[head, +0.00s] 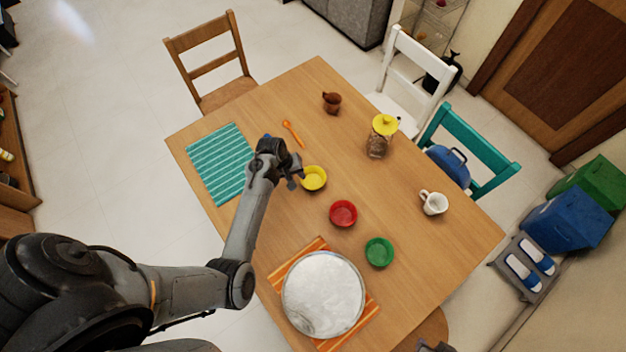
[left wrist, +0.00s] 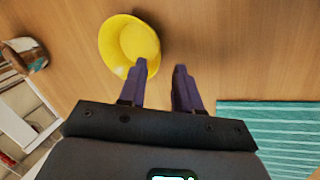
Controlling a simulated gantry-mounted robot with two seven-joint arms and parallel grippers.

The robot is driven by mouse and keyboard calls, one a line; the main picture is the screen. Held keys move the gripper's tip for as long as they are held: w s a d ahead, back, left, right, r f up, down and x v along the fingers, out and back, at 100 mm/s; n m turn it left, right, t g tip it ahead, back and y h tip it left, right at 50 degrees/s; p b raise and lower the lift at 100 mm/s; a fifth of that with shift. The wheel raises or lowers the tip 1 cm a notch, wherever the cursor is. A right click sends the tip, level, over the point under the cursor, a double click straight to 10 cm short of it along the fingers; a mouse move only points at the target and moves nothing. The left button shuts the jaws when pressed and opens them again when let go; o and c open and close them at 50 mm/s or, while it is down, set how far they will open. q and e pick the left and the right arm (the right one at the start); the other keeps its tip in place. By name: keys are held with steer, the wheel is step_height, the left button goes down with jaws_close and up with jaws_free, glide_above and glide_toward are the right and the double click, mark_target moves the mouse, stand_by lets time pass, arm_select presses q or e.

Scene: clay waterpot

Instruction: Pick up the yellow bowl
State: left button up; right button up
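The yellow bowl (head: 314,178) stands upright on the wooden table, just right of my left gripper (head: 294,172) in the head view. In the left wrist view the bowl (left wrist: 125,42) lies up and left of the fingers. My left gripper (left wrist: 160,68) is open, with a clear gap between its fingers and nothing between them. Its left fingertip overlaps the bowl's near rim in that view; I cannot tell whether they touch. A small dark part at the bottom edge of the head view may be my right gripper; its fingers cannot be made out.
A red bowl (head: 343,213) and a green bowl (head: 379,252) stand nearby.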

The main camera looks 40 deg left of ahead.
mark_target(313, 179)
arm_select(q)
steer(key=shift+x, duration=2.1)
steer(key=shift+w, duration=0.2)
jaws_close()
